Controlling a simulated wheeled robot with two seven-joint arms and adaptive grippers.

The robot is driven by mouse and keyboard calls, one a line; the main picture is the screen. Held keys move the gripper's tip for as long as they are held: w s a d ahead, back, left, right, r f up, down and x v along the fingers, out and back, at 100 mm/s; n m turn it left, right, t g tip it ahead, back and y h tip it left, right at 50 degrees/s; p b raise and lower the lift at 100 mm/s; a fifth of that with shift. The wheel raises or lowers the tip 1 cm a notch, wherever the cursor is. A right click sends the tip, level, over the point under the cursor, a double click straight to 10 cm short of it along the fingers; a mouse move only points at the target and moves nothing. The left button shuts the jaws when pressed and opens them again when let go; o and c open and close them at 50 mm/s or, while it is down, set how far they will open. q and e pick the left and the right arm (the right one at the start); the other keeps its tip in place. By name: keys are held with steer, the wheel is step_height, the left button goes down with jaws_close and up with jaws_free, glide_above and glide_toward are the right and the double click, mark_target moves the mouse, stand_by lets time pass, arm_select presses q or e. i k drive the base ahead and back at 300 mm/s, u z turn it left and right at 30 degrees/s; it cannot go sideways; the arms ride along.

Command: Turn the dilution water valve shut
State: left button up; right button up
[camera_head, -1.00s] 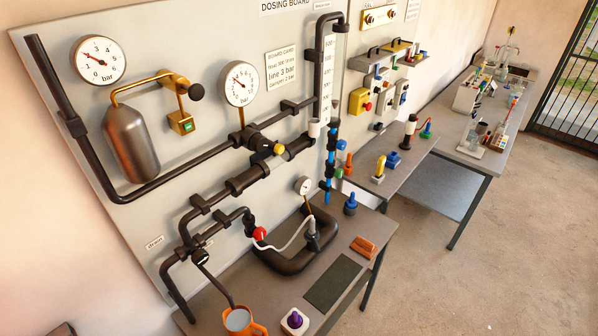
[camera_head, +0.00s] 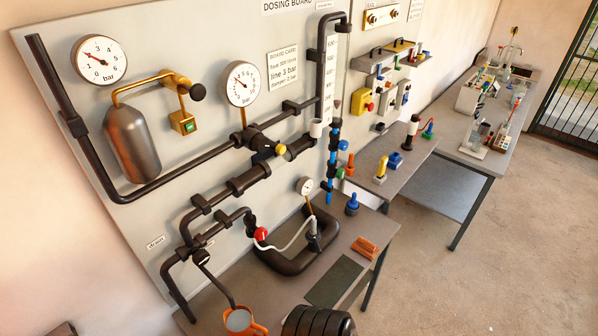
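The dosing board (camera_head: 235,40) carries black pipes with several valve handles. I cannot tell from legible labels which one is the dilution water valve. A black valve body with a yellow knob (camera_head: 280,150) sits on the middle pipe, right of centre. A red ball knob (camera_head: 261,234) is on the lower pipe above the bench. A blue ball knob (camera_head: 343,145) is beside the clear tube with blue liquid (camera_head: 331,170). Neither gripper's fingertips show.
Further benches with lab items run to the back right. The floor (camera_head: 500,230) at right is clear.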

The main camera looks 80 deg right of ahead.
mark_target(340, 174)
steer(key=u, duration=0.05)
steer(key=k, duration=1.5)
steer(key=z, duration=1.65)
steer(key=i, duration=0.35)
